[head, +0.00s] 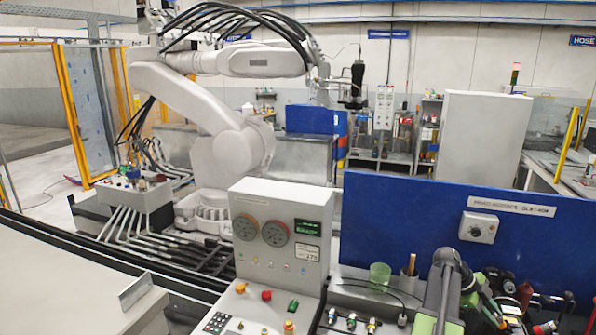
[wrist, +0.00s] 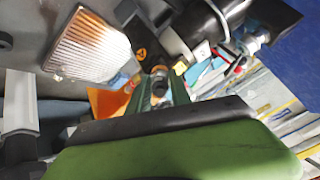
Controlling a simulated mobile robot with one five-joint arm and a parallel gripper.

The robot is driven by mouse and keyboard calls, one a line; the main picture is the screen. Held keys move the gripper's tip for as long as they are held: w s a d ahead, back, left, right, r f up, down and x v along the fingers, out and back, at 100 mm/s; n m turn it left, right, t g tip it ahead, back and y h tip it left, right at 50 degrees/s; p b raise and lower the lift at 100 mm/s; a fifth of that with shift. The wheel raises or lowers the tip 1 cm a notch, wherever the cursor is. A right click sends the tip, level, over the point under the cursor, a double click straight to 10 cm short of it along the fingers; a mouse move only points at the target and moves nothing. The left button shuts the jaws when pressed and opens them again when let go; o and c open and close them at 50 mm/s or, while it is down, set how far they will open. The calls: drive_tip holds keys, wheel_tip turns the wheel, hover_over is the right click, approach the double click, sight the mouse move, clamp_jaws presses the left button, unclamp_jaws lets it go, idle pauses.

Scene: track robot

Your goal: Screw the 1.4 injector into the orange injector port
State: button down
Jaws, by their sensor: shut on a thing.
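In the wrist view my gripper (wrist: 162,92) has its two green fingers closed around a small grey metal piece (wrist: 159,84), which looks like an injector. Its number cannot be read. The far end of the piece points at a dark body with a small orange mark (wrist: 142,54). I cannot tell whether they touch. An orange patch (wrist: 106,101) shows left of the fingers; whether it is the injector port is unclear. In the head view my green and grey arm is at the lower right, and the gripper's tips are not clear there.
Several small metal fittings (head: 351,321) stand at the bench front. A green cup (head: 379,275) and a brown-topped holder (head: 408,281) stand behind them. A control box (head: 282,230) stands left. A blue panel (head: 400,215) closes the back. A ribbed lit block (wrist: 88,45) is near the gripper.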

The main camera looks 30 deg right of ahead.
drive_tip(key=m, duration=0.5)
drive_tip(key=shift+m, duration=0.4)
drive_tip(key=m, duration=0.6)
drive_tip(key=c, duration=1.1)
unclamp_jaws()
drive_tip(key=shift+c, duration=0.2)
drive_tip(key=shift+c, duration=0.7)
drive_tip(key=shift+r, duration=0.1)
